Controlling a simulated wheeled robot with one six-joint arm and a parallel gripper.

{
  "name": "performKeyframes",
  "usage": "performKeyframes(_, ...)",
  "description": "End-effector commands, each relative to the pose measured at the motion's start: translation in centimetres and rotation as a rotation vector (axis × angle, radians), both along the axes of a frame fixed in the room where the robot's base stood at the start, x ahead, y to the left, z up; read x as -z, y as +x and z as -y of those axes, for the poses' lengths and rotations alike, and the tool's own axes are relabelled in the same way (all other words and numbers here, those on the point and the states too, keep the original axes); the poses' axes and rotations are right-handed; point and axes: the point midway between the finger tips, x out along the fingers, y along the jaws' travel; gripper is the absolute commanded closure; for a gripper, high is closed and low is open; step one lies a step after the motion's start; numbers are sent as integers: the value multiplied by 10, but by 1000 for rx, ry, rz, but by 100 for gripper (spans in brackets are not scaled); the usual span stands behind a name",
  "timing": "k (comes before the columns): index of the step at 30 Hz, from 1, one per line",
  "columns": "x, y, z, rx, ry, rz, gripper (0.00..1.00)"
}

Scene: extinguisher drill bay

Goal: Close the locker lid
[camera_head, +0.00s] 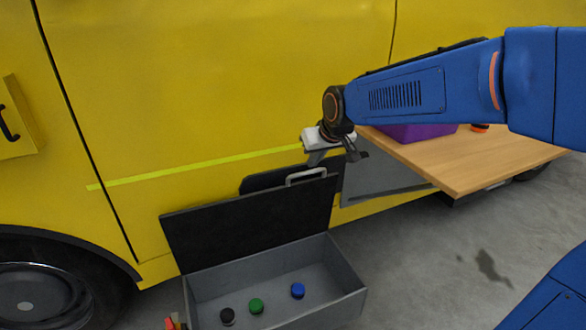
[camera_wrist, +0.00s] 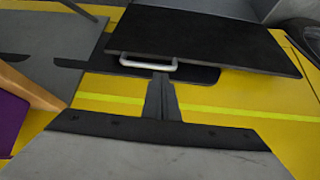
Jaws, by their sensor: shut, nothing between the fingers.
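The locker (camera_head: 345,292) is a grey open-topped box against the yellow vehicle side. Its black lid (camera_head: 240,228) stands raised along the back of the box, so the locker is open. A pale bar handle (camera_head: 306,176) sits at the lid's upper right edge. My gripper (camera_head: 316,160) is above and slightly right of the handle, shut and empty. In the wrist view, the shut fingertips (camera_wrist: 161,76) appear just below the handle (camera_wrist: 148,63), with the lid (camera_wrist: 205,38) beyond. I cannot tell whether they touch the handle.
Black (camera_head: 227,316), green (camera_head: 256,305) and blue (camera_head: 297,290) round pieces lie inside the locker. A wooden tabletop (camera_head: 470,165) with a purple container (camera_head: 415,133) is at right, under my arm. A wheel (camera_head: 40,290) is at lower left.

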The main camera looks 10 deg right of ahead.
Motion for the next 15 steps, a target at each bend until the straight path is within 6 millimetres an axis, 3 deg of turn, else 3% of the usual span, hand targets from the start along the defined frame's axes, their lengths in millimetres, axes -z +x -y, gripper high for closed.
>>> performKeyframes(3, 5, 26, -19, -21, 3, 14, 100)
performKeyframes(6, 6, 38, -28, -29, 6, 22, 100)
performKeyframes(15, 22, 54, -35, -34, 7, 25, 100)
